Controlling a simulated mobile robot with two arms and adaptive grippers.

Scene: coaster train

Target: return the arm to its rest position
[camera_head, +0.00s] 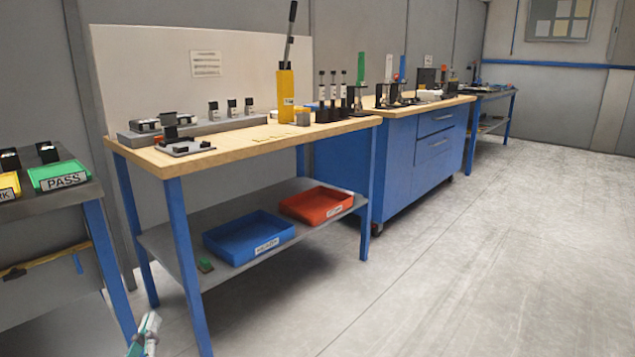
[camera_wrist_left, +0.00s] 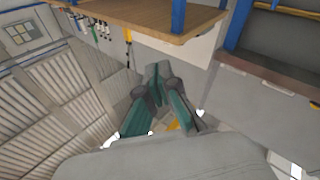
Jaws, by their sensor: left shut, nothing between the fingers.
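My left gripper (camera_head: 149,328) shows at the lower left edge of the head view, low in front of the wooden-topped table (camera_head: 250,141). It is well below the tabletop and apart from it. In the left wrist view the left gripper's fingers (camera_wrist_left: 155,80) are together with nothing between them. The underside and edge of a wooden tabletop (camera_wrist_left: 150,20) lie beyond the fingers there. My right gripper is in neither view.
A blue tray (camera_head: 249,247) and a red tray (camera_head: 316,216) sit on the table's lower shelf. A dark side table with a green PASS bin (camera_head: 58,184) stands at left. A blue cabinet (camera_head: 410,165) stands further back. The floor (camera_head: 470,260) at right is clear.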

